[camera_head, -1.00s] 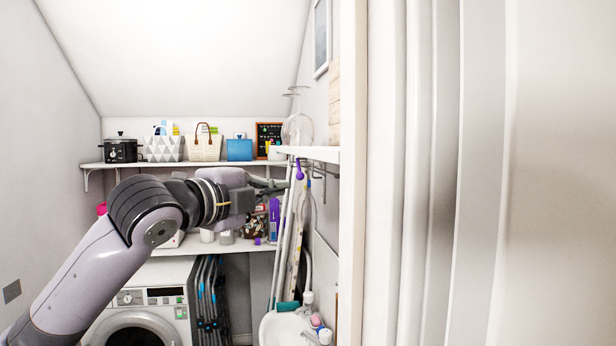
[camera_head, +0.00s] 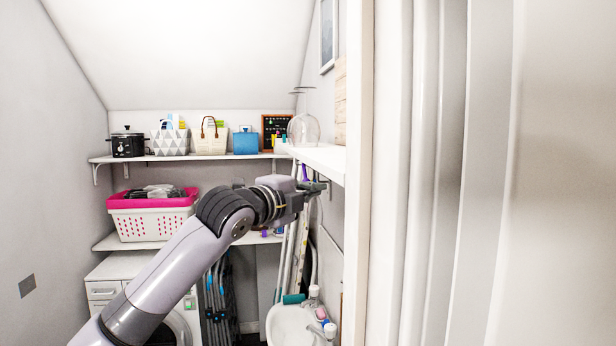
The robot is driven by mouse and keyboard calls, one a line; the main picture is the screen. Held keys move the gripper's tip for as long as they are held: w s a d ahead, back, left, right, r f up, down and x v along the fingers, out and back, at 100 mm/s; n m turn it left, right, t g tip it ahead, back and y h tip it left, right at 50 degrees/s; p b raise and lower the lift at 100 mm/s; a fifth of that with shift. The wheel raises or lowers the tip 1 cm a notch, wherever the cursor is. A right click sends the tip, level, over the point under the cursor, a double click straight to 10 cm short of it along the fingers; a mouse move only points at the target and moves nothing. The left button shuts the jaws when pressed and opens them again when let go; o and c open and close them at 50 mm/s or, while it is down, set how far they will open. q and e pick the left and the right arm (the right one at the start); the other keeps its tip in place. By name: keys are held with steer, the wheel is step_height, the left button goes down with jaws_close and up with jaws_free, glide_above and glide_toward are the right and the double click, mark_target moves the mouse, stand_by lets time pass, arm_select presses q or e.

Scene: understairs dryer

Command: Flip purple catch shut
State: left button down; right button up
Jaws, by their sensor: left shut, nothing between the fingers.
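My left gripper (camera_head: 317,187) is shut and empty. It is just below the right-hand wall shelf, in front of the tall poles. A narrow purple piece (camera_head: 304,172) shows right behind or beside my gripper, at the upper end of the poles; it may be the purple catch. My gripper hides part of it, so I cannot tell whether they touch or whether it is open or shut. Another small purple item (camera_head: 264,233) sits on the middle shelf under my wrist. My right gripper is not in view.
The right-hand shelf (camera_head: 325,160) with an upturned glass is close above my gripper. A pink and white laundry basket (camera_head: 152,222) stands on the middle shelf. A basin (camera_head: 290,325) is below. A door frame (camera_head: 355,200) and white panels fill the right.

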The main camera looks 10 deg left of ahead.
arm_select(q)
steer(key=shift+w+a+p, duration=0.2)
steer(key=shift+w+a, duration=0.15)
steer(key=shift+w, duration=0.25)
steer(key=shift+w+a+p, duration=0.2)
steer(key=shift+w+a, duration=0.15)
steer(key=shift+w, duration=0.2)
steer(key=shift+d, duration=0.1)
steer(key=shift+w+f+m, duration=0.1)
steer(key=shift+f+m, duration=0.15)
steer(key=shift+m, duration=0.05)
